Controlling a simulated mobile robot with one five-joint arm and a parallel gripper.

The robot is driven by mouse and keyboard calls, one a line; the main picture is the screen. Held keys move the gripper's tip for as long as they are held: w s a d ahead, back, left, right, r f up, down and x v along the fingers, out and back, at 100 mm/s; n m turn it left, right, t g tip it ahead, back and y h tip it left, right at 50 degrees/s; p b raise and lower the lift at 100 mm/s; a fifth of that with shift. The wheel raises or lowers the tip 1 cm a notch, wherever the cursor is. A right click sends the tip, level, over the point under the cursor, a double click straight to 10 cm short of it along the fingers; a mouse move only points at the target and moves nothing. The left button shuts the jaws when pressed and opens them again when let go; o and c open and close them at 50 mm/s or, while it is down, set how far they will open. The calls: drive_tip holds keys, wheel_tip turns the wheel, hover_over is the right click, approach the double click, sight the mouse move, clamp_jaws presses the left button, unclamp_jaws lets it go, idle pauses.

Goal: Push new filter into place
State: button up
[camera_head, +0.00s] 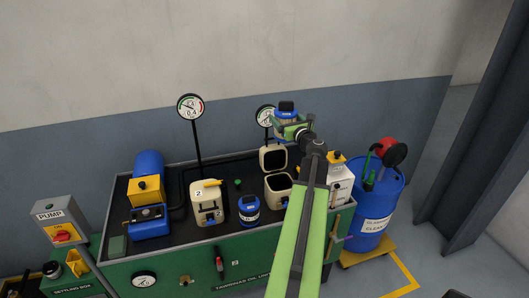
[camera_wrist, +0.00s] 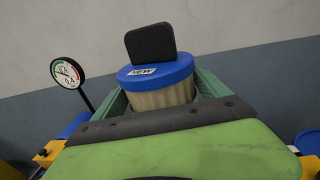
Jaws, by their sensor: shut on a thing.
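The new filter (camera_wrist: 158,90) has a blue cap with a "NEW" label, a dark square handle on top and a pale pleated body. In the head view the filter (camera_head: 286,115) is held up above the bench at the end of my raised arm. My gripper (camera_head: 290,131) is shut on it, with green fingers on either side of its body. An open cream filter housing (camera_head: 279,193) stands below the filter, with its lid (camera_head: 273,158) tipped up behind. The inside of the housing looks dark.
A closed cream housing marked 2 (camera_head: 206,204) and a blue-capped canister (camera_head: 248,209) stand left of the open housing. A gauge (camera_head: 265,116) rises behind my gripper, and another gauge (camera_head: 190,107) stands left. A blue drum (camera_head: 376,205) stands at the right.

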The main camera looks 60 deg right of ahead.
drive_tip(key=shift+s+r, duration=0.1)
drive_tip(key=shift+r, duration=0.1)
wheel_tip(320, 180, down, 20)
drive_tip(key=w+m+g+h+b, duration=0.1)
drive_tip(key=m+g+h+b, duration=0.1)
drive_tip(key=b, duration=1.7)
drive_tip(key=shift+w+d+r+m+h, duration=0.2)
drive_tip(key=shift+w+m+h, duration=0.1)
drive_tip(key=shift+h, duration=0.2)
wheel_tip(320, 180, down, 6)
drive_tip(key=b, duration=0.6)
drive_tip(key=shift+r, duration=0.1)
drive_tip(key=shift+f+b, duration=4.15)
drive_tip(key=shift+b, duration=0.15)
